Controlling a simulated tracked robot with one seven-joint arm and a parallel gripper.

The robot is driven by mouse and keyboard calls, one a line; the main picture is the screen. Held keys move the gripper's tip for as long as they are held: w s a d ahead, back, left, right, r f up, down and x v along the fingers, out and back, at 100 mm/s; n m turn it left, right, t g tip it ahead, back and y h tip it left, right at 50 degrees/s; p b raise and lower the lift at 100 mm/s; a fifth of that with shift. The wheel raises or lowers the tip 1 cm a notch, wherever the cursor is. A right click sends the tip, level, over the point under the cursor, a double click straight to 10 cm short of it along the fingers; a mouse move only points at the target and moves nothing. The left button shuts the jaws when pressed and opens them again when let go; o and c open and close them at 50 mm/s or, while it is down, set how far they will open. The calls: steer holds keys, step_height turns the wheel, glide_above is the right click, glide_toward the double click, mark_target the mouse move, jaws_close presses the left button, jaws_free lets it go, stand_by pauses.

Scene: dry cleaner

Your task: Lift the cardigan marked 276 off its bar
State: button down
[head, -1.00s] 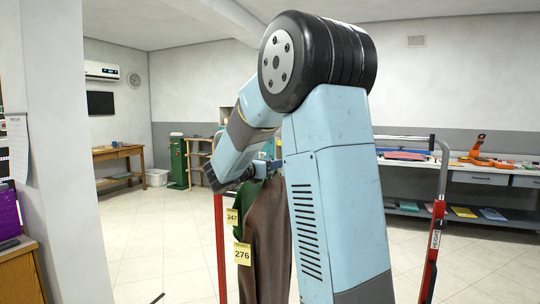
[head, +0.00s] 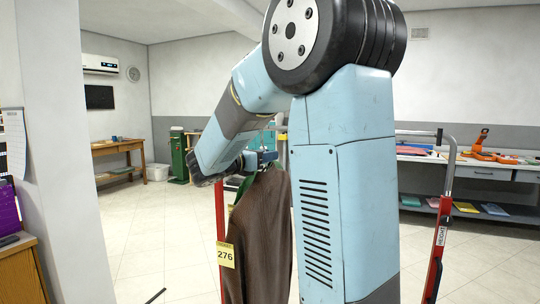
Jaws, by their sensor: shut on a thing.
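The brown cardigan (head: 258,240) hangs below the end of my arm in the head view. A yellow tag (head: 225,254) reading 276 is at its left edge. My gripper (head: 262,160) is at the top of the cardigan and shut, seemingly on its hanger; the fingertips are small and partly hidden by my arm. The right side of the cardigan is hidden behind my arm. The bar itself is mostly hidden, so I cannot tell whether the hanger touches it.
A red and grey rack post (head: 438,240) stands at the right, and a red post (head: 220,215) at the left. A white pillar (head: 50,150) is close on the left. A counter with tools (head: 480,165) runs along the back right. The floor at the left is open.

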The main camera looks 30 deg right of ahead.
steer(key=shift+s+a, duration=0.8)
steer(key=shift+a, duration=0.25)
steer(key=shift+s+a, duration=0.8)
steer(key=shift+a, duration=0.2)
